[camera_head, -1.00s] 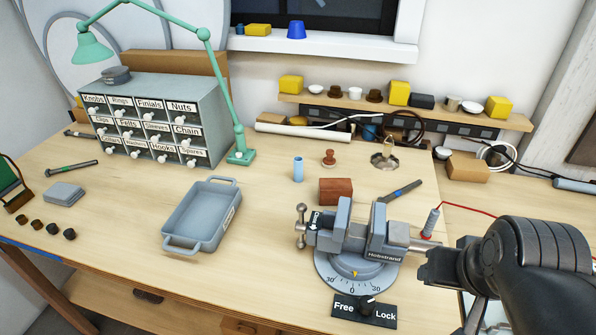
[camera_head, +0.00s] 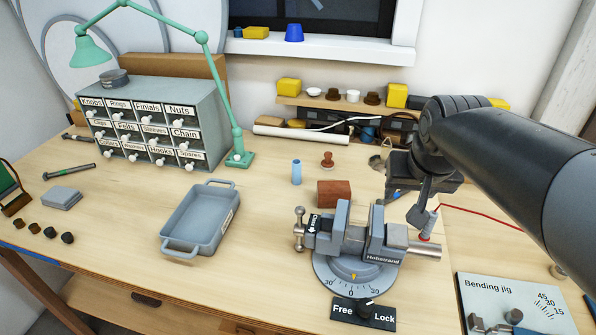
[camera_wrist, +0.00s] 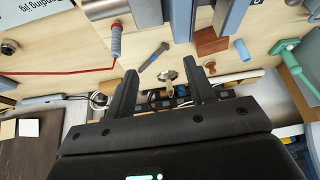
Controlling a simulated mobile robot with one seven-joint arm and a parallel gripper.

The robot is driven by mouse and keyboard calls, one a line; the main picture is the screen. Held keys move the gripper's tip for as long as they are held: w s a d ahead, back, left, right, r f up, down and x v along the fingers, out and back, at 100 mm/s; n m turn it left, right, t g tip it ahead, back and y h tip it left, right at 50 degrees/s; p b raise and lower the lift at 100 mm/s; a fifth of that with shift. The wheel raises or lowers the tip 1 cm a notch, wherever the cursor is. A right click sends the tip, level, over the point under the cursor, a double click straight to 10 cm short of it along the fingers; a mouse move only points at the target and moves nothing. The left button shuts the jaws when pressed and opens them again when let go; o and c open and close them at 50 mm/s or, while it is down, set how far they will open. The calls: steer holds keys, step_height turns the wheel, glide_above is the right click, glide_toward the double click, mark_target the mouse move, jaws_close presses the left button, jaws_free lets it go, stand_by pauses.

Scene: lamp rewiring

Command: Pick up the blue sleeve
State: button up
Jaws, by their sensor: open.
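The blue sleeve (camera_head: 297,172) is a small light-blue cylinder standing upright on the bench, behind the tray and left of the reddish-brown block. It also shows in the wrist view (camera_wrist: 243,50), right of the fingers and clear of them. My gripper (camera_head: 408,180) is above the bench behind the vise, to the right of the sleeve. In the wrist view my gripper (camera_wrist: 160,66) has its two dark fingers apart with nothing held between them.
A vise (camera_head: 352,240) stands right of the grey tray (camera_head: 170,245). The brown block (camera_head: 334,194) and a brown knobbed piece (camera_head: 327,160) stand near the sleeve. A green lamp (camera_head: 238,158) stands to its left. A red-wired probe (camera_head: 423,222) is below my gripper.

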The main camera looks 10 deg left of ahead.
steer(key=w+a+f+n, duration=0.1)
steer(key=w+a+f, duration=0.2)
steer(key=w+a, duration=0.95)
steer(key=n+g, duration=0.1)
glide_above(297, 168)
steer(key=s+d, duration=0.1)
steer(key=s, duration=0.1)
step_height(297, 168, down, 7)
steer(key=shift+y, duration=0.3)
steer(key=x, duration=0.4)
steer(key=shift+f, duration=0.4)
steer(key=shift+a+x, duration=0.2)
steer(key=shift+x, duration=2.5)
steer(key=shift+s, duration=0.1)
steer(key=shift+c, duration=0.4)
steer(key=c, duration=1)
steer(key=shift+o, duration=0.2)
